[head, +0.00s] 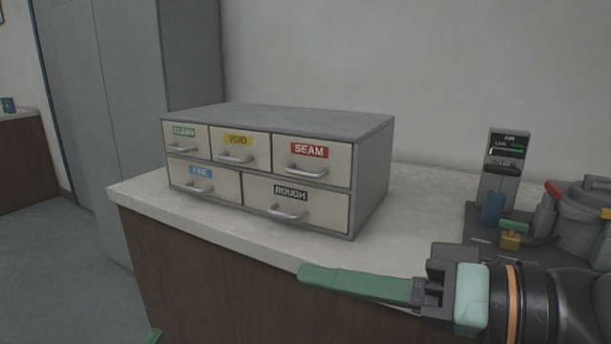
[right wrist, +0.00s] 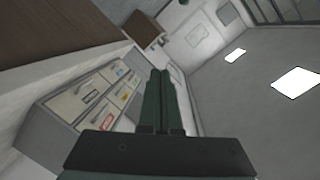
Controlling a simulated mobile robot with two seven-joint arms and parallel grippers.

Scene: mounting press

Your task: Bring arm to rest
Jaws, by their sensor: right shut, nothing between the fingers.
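My right gripper (head: 305,275) comes in from the lower right in the head view, its green fingers pointing left in front of the counter's front edge. The fingers are shut together with nothing between them. The right wrist view also shows the closed green fingers (right wrist: 160,100). They are apart from the drawer cabinet. My left gripper cannot be made out; only a small green tip (head: 154,336) shows at the bottom edge of the head view.
A grey drawer cabinet (head: 368,190) with labelled, closed drawers stands on the pale counter (head: 420,200). At the right stand a press (head: 580,220) and a small display unit (head: 505,165) with coloured levers. Open floor (head: 60,260) lies left of the counter. Tall grey lockers (head: 120,90) stand behind.

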